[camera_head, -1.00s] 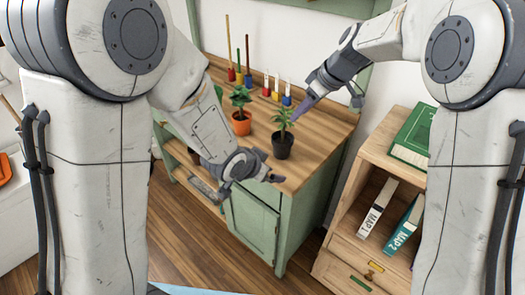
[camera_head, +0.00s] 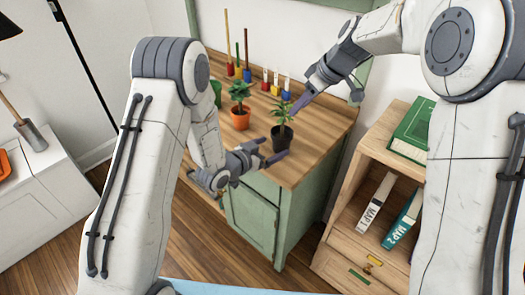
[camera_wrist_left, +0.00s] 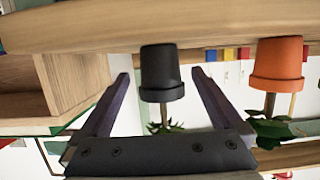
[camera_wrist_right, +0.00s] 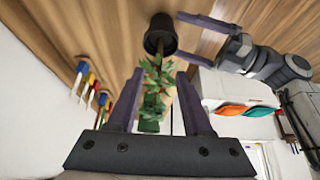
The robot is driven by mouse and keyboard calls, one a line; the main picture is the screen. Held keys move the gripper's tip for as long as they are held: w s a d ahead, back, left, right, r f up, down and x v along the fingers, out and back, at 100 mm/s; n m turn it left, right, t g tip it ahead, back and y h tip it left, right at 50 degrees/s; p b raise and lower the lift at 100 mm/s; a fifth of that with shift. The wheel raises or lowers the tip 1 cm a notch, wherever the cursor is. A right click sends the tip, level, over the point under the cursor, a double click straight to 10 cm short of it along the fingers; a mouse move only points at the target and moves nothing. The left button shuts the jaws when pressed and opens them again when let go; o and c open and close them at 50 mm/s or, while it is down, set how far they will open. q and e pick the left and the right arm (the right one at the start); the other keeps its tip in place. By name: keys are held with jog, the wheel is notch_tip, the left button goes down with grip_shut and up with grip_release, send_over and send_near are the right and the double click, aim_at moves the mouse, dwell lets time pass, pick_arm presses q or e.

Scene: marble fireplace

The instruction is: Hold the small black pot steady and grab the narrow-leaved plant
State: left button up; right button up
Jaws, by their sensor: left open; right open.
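The small black pot (camera_head: 281,136) stands on the wooden cabinet top near its front edge, with a narrow-leaved plant (camera_head: 281,113) in it. My left gripper (camera_head: 274,149) is open, low at the pot, one finger on each side. The left wrist view shows the pot (camera_wrist_left: 160,72) upside down between the spread fingers (camera_wrist_left: 161,76); contact cannot be told. My right gripper (camera_head: 293,110) is open, above and to the right at the leaves. In the right wrist view the plant (camera_wrist_right: 155,88) lies between its fingers (camera_wrist_right: 160,77), the pot (camera_wrist_right: 160,38) beyond them.
An orange pot (camera_head: 240,122) with a leafy plant stands left of the black pot. Several coloured pegs on rods (camera_head: 245,72) stand at the back by the wall. A wooden shelf (camera_head: 350,190) with books is on the right. The cabinet top's (camera_head: 325,125) right part is clear.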

aim_at(276, 145)
pick_arm(q)
jog(key=x, duration=0.5)
jog(key=shift+w+d+f, duration=0.1)
jog(key=shift+w+d, duration=0.15)
